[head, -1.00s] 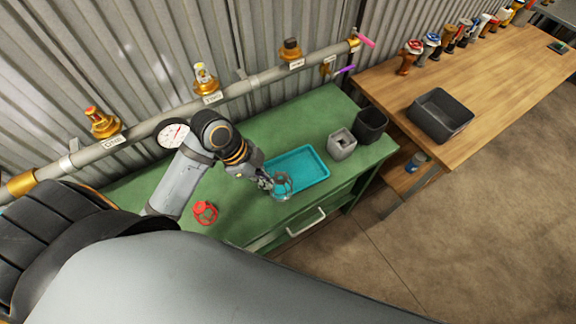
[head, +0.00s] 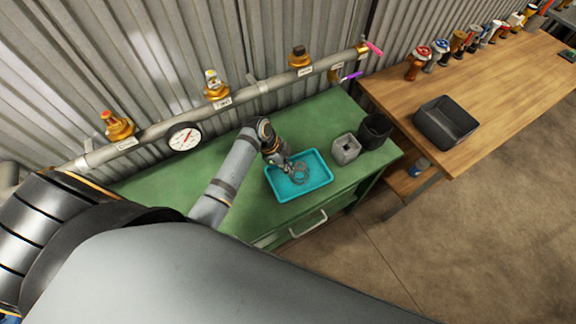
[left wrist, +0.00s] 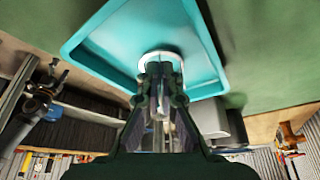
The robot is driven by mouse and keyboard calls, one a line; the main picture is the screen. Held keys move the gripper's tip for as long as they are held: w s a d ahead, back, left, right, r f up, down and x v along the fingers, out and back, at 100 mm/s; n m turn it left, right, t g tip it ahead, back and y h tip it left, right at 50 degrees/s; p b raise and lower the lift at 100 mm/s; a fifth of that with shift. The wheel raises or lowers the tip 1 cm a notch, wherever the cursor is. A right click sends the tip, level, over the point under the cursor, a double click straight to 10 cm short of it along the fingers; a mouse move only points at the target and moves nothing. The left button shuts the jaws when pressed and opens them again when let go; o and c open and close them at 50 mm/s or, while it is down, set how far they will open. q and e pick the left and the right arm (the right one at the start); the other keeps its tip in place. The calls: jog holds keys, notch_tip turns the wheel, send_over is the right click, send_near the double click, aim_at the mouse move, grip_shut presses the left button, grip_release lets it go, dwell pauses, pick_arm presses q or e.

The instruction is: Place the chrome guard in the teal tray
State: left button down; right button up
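The teal tray (head: 318,182) lies on the green bench and fills the upper middle of the left wrist view (left wrist: 85,52). The chrome guard (head: 302,174), a small grey ring-like cage, is at my left gripper (head: 288,168), over the tray. In the left wrist view the guard's pale rim (left wrist: 160,55) shows just beyond the fingers of the left gripper (left wrist: 160,92), which are close together around part of it. I cannot tell if the guard touches the tray floor. My right gripper is out of view.
A grey square container (head: 345,150) and a dark bin (head: 375,130) stand right of the tray on the green bench (head: 310,115). A pipe with a gauge (head: 185,137) and brass valves runs behind. A black crate (head: 445,122) sits on the wooden table.

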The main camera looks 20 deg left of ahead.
pick_arm(q)
jog(key=shift+f, duration=0.1)
jog(key=c, duration=1.5)
grip_release()
jog(key=b+v, duration=0.1)
jog(key=v, duration=1.1)
